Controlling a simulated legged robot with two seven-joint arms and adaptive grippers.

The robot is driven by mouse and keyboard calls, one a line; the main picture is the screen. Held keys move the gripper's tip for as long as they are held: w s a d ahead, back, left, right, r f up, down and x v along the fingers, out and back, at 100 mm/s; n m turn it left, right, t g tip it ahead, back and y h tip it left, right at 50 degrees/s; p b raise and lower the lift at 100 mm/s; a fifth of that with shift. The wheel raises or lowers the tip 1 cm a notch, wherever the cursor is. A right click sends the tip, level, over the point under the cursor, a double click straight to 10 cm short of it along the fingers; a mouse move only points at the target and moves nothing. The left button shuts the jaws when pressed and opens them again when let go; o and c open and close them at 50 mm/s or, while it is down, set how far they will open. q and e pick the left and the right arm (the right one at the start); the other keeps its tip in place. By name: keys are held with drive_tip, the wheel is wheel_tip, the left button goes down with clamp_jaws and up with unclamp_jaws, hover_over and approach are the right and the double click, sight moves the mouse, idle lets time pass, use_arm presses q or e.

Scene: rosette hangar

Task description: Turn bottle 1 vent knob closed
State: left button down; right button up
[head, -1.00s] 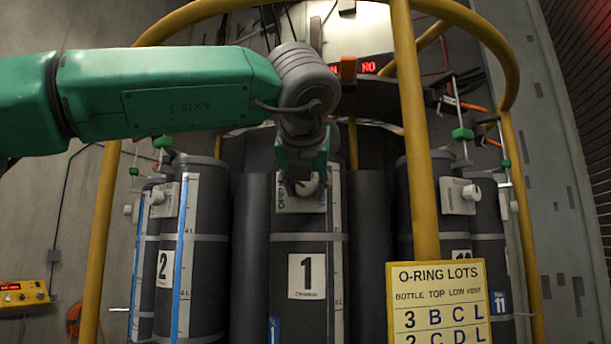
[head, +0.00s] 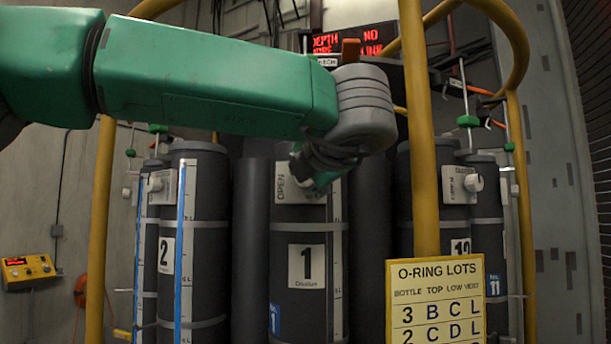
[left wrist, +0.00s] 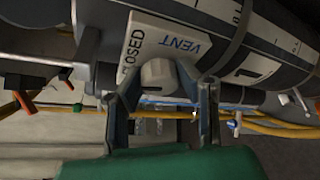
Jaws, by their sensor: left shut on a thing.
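Bottle 1 is a dark grey cylinder (head: 307,305) with a white "1" label, upright in the middle of the rack. Its white vent plate (head: 285,188) shows the word OPEN at the left in the head view. My left gripper (head: 313,181) is at this plate and hides the knob there. In the left wrist view the pale vent knob (left wrist: 158,75) sits between the two fingers of my left gripper (left wrist: 160,84), which is shut on it. The plate beside it (left wrist: 150,42) reads CLOSED and VENT. My right gripper is not in view.
Yellow frame posts (head: 418,150) stand in front of the bottles. Bottle 2 (head: 200,270) is at the left, with other bottles at the right. A yellow O-ring lots sign (head: 435,300) hangs low at the front. A yellow control box (head: 27,270) is on the left wall.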

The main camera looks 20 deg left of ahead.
use_arm(q)
drive_tip(key=shift+d+f+m+y, duration=0.15)
drive_tip(key=shift+m+y, duration=0.15)
drive_tip(key=shift+m, duration=0.2)
idle(0.3)
drive_tip(key=c, duration=1.2)
unclamp_jaws()
drive_tip(key=shift+d, duration=0.1)
drive_tip(key=v, duration=1.2)
drive_tip(key=shift+d+f, duration=0.1)
drive_tip(key=shift+f, duration=0.1)
